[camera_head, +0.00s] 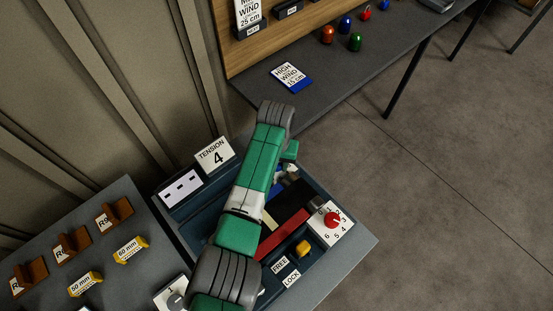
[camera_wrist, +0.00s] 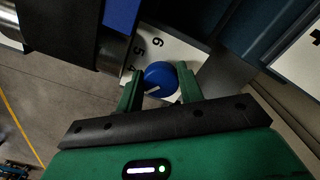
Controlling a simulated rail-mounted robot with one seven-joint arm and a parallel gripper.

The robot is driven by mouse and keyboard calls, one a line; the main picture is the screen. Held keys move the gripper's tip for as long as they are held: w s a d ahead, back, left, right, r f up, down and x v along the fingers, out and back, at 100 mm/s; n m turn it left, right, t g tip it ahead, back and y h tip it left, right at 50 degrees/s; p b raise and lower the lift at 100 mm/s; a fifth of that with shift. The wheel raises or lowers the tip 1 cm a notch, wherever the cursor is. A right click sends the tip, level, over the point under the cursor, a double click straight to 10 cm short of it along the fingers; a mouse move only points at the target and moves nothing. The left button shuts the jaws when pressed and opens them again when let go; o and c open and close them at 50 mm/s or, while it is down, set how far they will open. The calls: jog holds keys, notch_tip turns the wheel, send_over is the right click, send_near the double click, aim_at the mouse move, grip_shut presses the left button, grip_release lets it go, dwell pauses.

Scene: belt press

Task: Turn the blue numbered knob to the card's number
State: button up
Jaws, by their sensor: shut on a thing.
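The blue knob (camera_wrist: 158,76) sits on a white number plate (camera_wrist: 146,48) in the wrist view, where 6, 5 and part of another digit show. My gripper (camera_wrist: 161,88) has its two green fingers on either side of the knob and is shut on it. A short white mark shows on the knob near the left finger; the number it points to is hidden. The card (camera_head: 215,155) in the camera_head view reads "TENSION 4" and stands at the back of the press. My arm hides most of the blue knob there.
A red knob (camera_head: 332,219) on a numbered white plate is at the press's right. A yellow knob (camera_head: 303,248) is near the FREE and LOCK labels. A grey knob (camera_head: 175,301) is at the front left. A dark roller (camera_wrist: 70,35) is close to my gripper's left.

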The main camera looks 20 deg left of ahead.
jog(key=m+p, duration=0.1)
jog(key=m, duration=0.5)
jog(key=shift+a, duration=0.1)
jog(key=shift+m, duration=0.3)
jog(key=shift+r, duration=0.1)
dwell(0.3)
jog(key=o, duration=1)
notch_tip(320, 180, up, 8)
jog(key=shift+f+p, duration=0.1)
jog(key=shift+p, duration=0.55)
